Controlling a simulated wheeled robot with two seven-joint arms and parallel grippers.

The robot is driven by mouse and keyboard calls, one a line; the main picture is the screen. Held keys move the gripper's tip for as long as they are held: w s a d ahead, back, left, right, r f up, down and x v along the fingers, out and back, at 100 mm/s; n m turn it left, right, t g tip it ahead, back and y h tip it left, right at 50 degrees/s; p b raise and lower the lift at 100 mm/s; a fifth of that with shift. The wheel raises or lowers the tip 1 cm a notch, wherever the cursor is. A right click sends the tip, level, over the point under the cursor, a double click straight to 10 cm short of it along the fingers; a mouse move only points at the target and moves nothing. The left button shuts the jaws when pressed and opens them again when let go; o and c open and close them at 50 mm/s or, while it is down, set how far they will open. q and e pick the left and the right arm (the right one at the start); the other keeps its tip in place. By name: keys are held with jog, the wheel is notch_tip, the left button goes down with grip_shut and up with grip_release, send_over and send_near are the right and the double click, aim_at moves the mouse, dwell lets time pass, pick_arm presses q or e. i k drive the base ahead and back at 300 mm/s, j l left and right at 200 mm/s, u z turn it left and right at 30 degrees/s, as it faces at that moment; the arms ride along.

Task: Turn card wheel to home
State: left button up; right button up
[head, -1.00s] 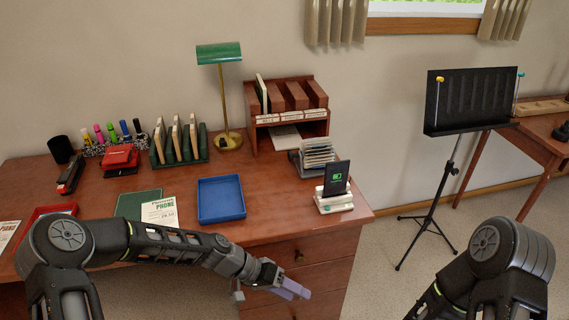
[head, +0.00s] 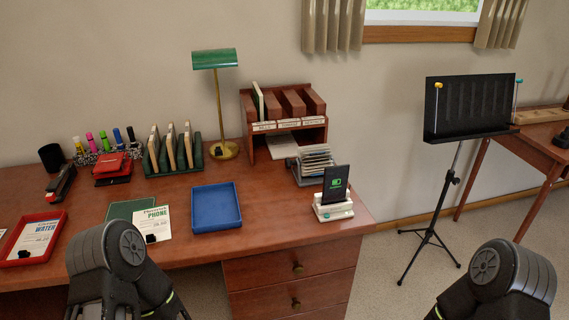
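The card wheel (head: 315,160) looks like a grey rotary card file with a fan of pale cards. It stands on the right part of the wooden desk, behind a phone on a white stand and in front of the wooden sorter. The cards are too small to read, so which one faces front cannot be told. Neither of my grippers is in view; only upper parts of my two arms show along the bottom edge. Nothing of mine touches the card wheel.
The phone stand (head: 334,207) is close in front of the card wheel. The sorter (head: 255,148) is behind it. A blue tray (head: 216,226) lies to the left, with bare desk between. A brass lamp (head: 219,108) and a black music stand (head: 470,108) stand farther off.

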aim_at(313, 159)
jog(key=z, duration=1.6)
jog(key=k+j+z, duration=0.25)
jog(key=k+j, duration=0.6)
jog(key=k, duration=0.25)
